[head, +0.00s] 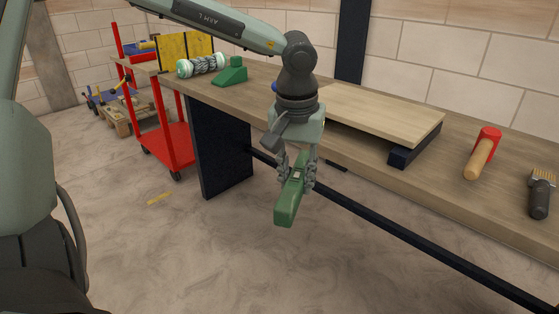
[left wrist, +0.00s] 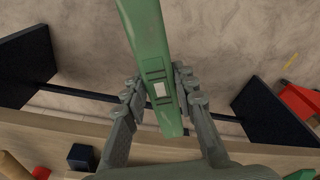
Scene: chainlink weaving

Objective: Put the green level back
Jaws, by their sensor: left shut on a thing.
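The green level (head: 291,196) is a long green bar with a small pale vial window. My left gripper (head: 298,181) is shut on it around its middle and holds it in the air in front of the workbench, below the top's height in the head view. In the left wrist view the level (left wrist: 150,45) runs between both fingers of the gripper (left wrist: 160,92), its far end cut off by the top edge. My right gripper is not in view.
The wooden workbench (head: 375,165) carries a raised board (head: 385,117), a red-headed mallet (head: 482,153), a brush (head: 540,193), a green wedge block (head: 231,73) and a green-and-white roll (head: 201,65). A red cart (head: 170,135) stands at the left. Floor in front is clear.

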